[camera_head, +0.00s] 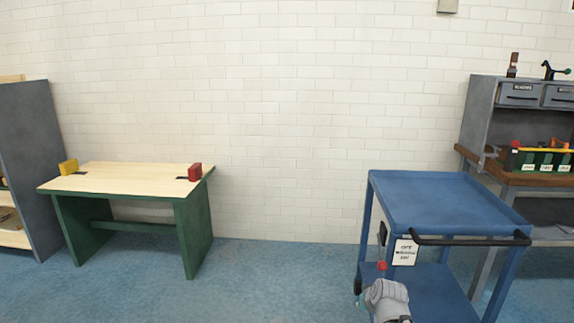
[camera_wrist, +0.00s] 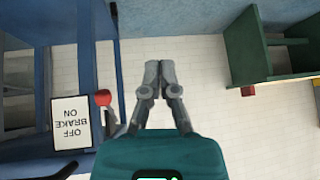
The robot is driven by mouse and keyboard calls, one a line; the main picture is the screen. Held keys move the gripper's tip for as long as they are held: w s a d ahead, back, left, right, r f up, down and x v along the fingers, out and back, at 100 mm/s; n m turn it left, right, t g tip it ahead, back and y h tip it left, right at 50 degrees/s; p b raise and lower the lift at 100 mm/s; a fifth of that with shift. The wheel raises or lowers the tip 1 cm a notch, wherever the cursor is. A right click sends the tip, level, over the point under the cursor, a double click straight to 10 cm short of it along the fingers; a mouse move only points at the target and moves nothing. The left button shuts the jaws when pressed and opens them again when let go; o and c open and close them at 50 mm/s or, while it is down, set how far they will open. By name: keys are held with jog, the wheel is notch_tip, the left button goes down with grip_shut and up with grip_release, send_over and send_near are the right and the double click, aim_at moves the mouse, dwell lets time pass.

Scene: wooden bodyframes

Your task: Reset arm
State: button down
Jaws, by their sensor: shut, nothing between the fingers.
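My gripper (camera_wrist: 159,66) shows in the wrist view with its two grey fingertips together and nothing between them. It hangs in free air in front of the white brick wall. The wrist picture is upside down. A grey part of my arm shows at the bottom of the head view, in front of the blue cart (camera_head: 445,203). The fingers cannot be made out in the head view.
The cart, with a "brake" sign (camera_head: 405,252) and a red knob (camera_wrist: 103,97), is close beside my gripper. A workbench (camera_head: 468,157) stands right. Floor between table and cart is clear.

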jog(key=s+a+f+g+h, duration=0.1)
jog(key=s+a+f+g, duration=0.1)
jog(key=s+a+g, duration=0.3)
jog(key=s+f+g, duration=0.2)
jog(key=s, duration=0.5)
notch_tip(320, 180, up, 31)
jog(key=p, duration=3)
jog(key=shift+w+p, duration=0.2)
jog(key=shift+p, duration=0.1)
jog(key=shift+f, duration=0.1)
